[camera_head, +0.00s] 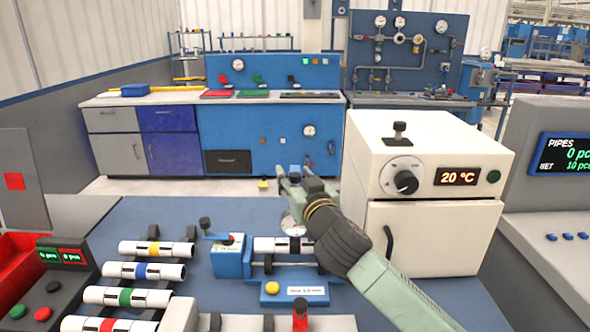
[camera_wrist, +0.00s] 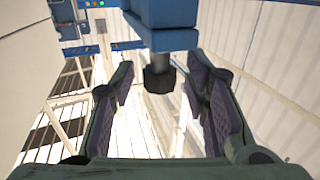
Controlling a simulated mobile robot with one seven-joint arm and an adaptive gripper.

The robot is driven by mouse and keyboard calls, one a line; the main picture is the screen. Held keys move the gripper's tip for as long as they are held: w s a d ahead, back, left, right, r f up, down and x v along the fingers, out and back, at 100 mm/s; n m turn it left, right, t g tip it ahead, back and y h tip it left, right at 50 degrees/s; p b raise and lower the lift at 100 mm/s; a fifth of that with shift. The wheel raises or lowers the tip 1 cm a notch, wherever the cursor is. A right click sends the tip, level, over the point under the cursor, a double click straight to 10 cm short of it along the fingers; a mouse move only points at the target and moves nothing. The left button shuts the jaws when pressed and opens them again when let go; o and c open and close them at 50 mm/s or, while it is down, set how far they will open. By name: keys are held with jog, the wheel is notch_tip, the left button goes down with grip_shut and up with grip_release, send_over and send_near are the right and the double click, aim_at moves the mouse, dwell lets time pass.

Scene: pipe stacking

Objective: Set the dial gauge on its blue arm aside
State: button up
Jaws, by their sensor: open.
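The dial gauge (camera_head: 289,224) shows as a pale round face above the pipe in the blue measuring fixture (camera_head: 319,299); my gripper hides part of it. A small blue piece (camera_head: 295,169), seemingly part of the gauge's arm, shows by my fingertips. My gripper (camera_head: 293,181) is open above the fixture. In the wrist view, a blue block (camera_wrist: 168,14) with a grey stem and black knob (camera_wrist: 159,80) hangs between the spread fingers of my gripper (camera_wrist: 160,72). I cannot tell whether the fingers touch it. A silver pipe with a black band (camera_head: 270,245) lies in the fixture.
A white oven (camera_head: 435,230) reading 20 °C stands close right of my arm. Several banded pipes (camera_head: 135,271) lie at left, near a button panel (camera_head: 63,285) and red bin (camera_head: 15,262). A blue lever unit (camera_head: 228,258) adjoins the fixture. The blue table (camera_head: 185,212) is clear behind the pipes.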

jog(key=shift+w, duration=0.2)
grip_shut()
dwell(0.5)
dwell(0.3)
